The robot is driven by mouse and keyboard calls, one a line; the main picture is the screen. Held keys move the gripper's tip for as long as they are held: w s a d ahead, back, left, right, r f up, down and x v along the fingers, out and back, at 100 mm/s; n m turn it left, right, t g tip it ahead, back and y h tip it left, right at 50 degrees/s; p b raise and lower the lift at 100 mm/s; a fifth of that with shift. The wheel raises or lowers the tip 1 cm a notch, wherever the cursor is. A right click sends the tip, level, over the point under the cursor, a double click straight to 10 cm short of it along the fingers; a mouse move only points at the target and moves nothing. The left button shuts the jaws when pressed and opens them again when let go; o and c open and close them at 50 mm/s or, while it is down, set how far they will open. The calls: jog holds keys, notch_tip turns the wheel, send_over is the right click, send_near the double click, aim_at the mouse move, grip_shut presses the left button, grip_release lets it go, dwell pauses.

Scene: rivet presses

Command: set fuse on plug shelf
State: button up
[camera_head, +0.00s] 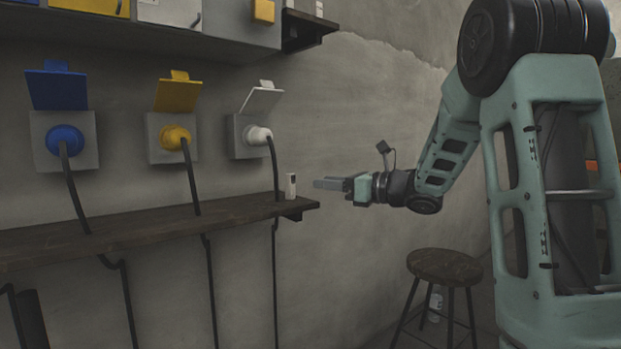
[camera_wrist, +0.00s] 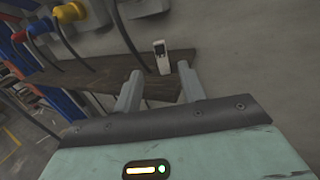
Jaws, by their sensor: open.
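The fuse (camera_head: 291,186) is a small white block with a dark mark, standing upright near the right end of the plug shelf. It also shows in the wrist view (camera_wrist: 162,58), standing beyond my fingers. The plug shelf (camera_head: 150,232) is a dark wooden board along the wall, and its end shows in the wrist view (camera_wrist: 80,76). My gripper (camera_head: 328,184) is open and empty, just right of the fuse. In the wrist view my two fingers (camera_wrist: 158,88) are apart, with a gap between them and the fuse.
Blue (camera_head: 65,140), yellow (camera_head: 175,137) and white (camera_head: 258,135) plugs sit in wall sockets with open lids. Their black cables run down across the shelf. An upper shelf with boxes (camera_head: 170,12) is above. A stool (camera_head: 444,266) stands at the lower right.

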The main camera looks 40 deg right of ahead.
jog(key=shift+v, duration=1.45)
